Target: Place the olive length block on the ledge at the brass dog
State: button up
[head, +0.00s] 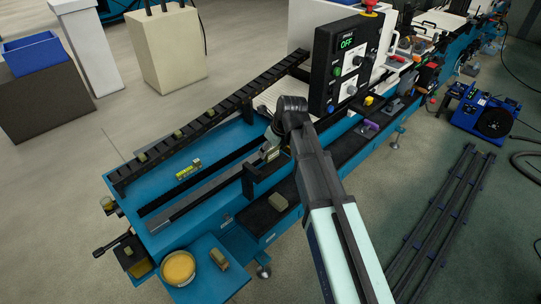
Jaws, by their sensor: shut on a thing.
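My gripper (269,153) is at the end of my bent arm, over the blue welder bed near the black bracket. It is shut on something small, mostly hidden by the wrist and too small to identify. An olive-grey block (278,201) lies on the dark ledge (256,217) along the bed's front side, below and apart from my gripper. Several small tan pieces, one of them here (140,157), sit along the black toothed rail (228,103) at the back of the bed. I cannot tell which piece is the brass dog.
A yellow level (188,169) lies on the blue bed (150,183). A round yellow tub (178,268) and a brown block (219,258) stand on the front blue shelf. The control box (345,62) reads OFF and rises behind my wrist. Black rails (440,215) lie on the floor right.

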aim_at(270, 157)
jog(key=shift+f+p, duration=0.45)
jog(key=shift+f, duration=1.75)
jog(key=shift+f, duration=0.15)
jog(key=o, duration=1.3)
jog(key=shift+o, duration=0.2)
jog(key=b+v, duration=0.3)
jog(key=v, duration=0.9)
jog(key=s+d+f+n+g+h, duration=0.1)
jog(key=s+d+f+n+g, duration=0.25)
jog(key=f, duration=0.85)
jog(key=s+d+f+n, duration=0.3)
jog(key=s+f+n, duration=0.25)
jog(key=f, duration=0.55)
jog(key=s+d+f+n+g+h, duration=0.1)
jog(key=s+d+f+n, duration=0.4)
jog(key=f, duration=0.7)
jog(key=s+d+f+n+g, duration=0.1)
jog(key=s+f+n, duration=0.3)
jog(key=s, duration=0.6)
jog(key=s+d+f+n+g+h, duration=0.1)
jog(key=s+d+f+n+g, duration=0.1)
jog(key=s+f+n, duration=0.2)
jog(key=s+d+f+n+g, duration=0.2)
jog(key=s+f+n, duration=0.2)
jog(key=s+f, duration=0.5)
jog(key=s, duration=0.8)
jog(key=shift+s+d+f+n, duration=0.2)
jog(key=shift+s+f+n, duration=0.05)
jog(key=shift+s+n, duration=0.15)
